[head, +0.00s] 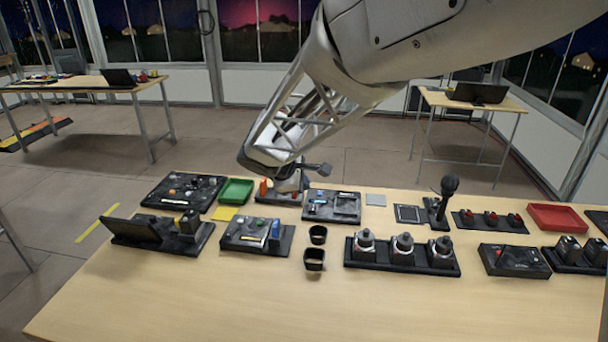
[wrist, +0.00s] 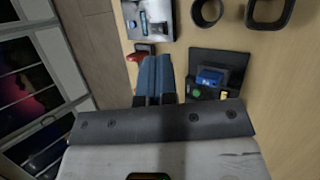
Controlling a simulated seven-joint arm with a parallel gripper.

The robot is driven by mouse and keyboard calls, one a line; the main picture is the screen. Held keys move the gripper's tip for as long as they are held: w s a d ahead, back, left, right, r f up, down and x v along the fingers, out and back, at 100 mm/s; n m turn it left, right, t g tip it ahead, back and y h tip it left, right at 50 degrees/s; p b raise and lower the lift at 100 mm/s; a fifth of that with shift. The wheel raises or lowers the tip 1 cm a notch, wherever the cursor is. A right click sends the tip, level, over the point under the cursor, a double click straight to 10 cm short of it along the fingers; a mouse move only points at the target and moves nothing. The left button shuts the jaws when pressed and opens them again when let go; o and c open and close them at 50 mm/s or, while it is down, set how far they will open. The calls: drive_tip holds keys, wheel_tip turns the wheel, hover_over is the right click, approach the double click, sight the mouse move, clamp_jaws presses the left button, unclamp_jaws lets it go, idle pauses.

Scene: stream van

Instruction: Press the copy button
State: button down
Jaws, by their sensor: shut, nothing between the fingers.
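My gripper (head: 304,184) is shut and empty, pointing down over the back middle of the table in the head view. In the wrist view its two blue-grey fingers (wrist: 156,58) lie together. A black device (head: 257,234) with a blue upright part stands nearer the front left. It also shows in the wrist view (wrist: 233,62), right of the fingers, with a round green button (wrist: 197,93). A low device with red and orange parts (head: 264,188) is just left of my gripper. I cannot read any label, so I cannot tell which control is the copy button.
A grey-topped panel (head: 346,206) stands close right of my gripper. Two black cups (head: 315,259) and a three-knob unit (head: 402,254) are further forward. A green tray (head: 236,191) lies left. The table's front strip is clear.

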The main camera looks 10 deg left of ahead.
sight(260, 224)
drive_tip(key=w+a+f+n+t, duration=0.1)
drive_tip(key=a+f+n, duration=0.1)
drive_tip(key=a, duration=0.4)
drive_tip(key=w+a+f+n+t, duration=0.1)
drive_tip(key=w+a+f+n, duration=0.1)
drive_tip(key=a, duration=0.5)
drive_tip(key=shift+a+f+n+y, duration=0.15)
drive_tip(key=shift+f+n+y, duration=0.15)
drive_tip(key=shift+f, duration=0.15)
drive_tip(key=shift+f, duration=0.15)
drive_tip(key=shift+f, duration=4.2)
drive_tip(key=shift+f, duration=0.9)
drive_tip(key=shift+w+r, duration=0.1)
drive_tip(key=shift+r, duration=0.75)
drive_tip(key=shift+r, duration=0.1)
